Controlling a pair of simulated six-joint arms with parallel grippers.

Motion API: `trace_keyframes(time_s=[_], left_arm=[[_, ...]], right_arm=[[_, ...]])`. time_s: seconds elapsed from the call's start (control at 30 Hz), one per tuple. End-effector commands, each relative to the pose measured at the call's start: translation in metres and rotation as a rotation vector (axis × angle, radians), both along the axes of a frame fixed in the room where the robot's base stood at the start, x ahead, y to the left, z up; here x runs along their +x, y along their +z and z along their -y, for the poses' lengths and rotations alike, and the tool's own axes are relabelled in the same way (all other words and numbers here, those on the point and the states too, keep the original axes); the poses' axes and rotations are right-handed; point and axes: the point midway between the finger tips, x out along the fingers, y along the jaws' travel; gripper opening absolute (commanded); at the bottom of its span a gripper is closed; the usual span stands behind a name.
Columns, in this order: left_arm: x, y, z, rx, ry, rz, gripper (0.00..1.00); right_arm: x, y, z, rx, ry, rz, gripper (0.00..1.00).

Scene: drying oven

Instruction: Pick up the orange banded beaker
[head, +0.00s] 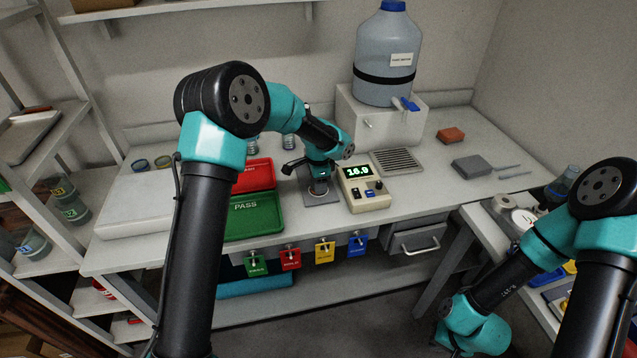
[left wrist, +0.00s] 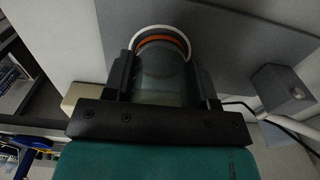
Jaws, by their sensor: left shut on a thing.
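The orange banded beaker (left wrist: 162,66) is clear, with an orange band and a pale rim, and fills the middle of the left wrist view. My left gripper (left wrist: 165,85) is shut on it, one dark finger on each side. In the head view my left gripper (head: 318,186) is over a grey plate (head: 322,200) beside the display unit. There the beaker is mostly hidden by the gripper. I cannot tell whether its base touches the plate. My right arm is at the lower right of the head view; its gripper does not show.
A cream display unit (head: 363,188) reading about 16.9 stands just right of the plate. A green PASS tray (head: 254,217) and a red tray (head: 254,176) lie to the left. A large water bottle (head: 386,60) stands on a white box behind. A vent grille (head: 397,161) lies behind the display unit.

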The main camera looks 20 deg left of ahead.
Motion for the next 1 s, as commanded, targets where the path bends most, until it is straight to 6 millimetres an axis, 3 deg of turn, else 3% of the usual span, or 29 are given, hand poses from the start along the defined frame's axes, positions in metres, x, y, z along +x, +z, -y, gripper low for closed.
trace_keyframes(time_s=[0.47,0.87,1.0], left_arm=[[0.0,0.009,0.0,0.0,0.0,0.001,0.22],[0.0,0.038,0.0,0.0,0.0,0.002,0.22],[-0.016,0.037,0.004,0.001,-0.001,0.0,0.22]], right_arm=[[0.0,0.0,0.0,0.0,0.0,0.0,0.0],[0.0,0.0,0.0,0.0,0.0,0.0,0.0],[0.0,0.0,0.0,0.0,0.0,0.0,0.0]])
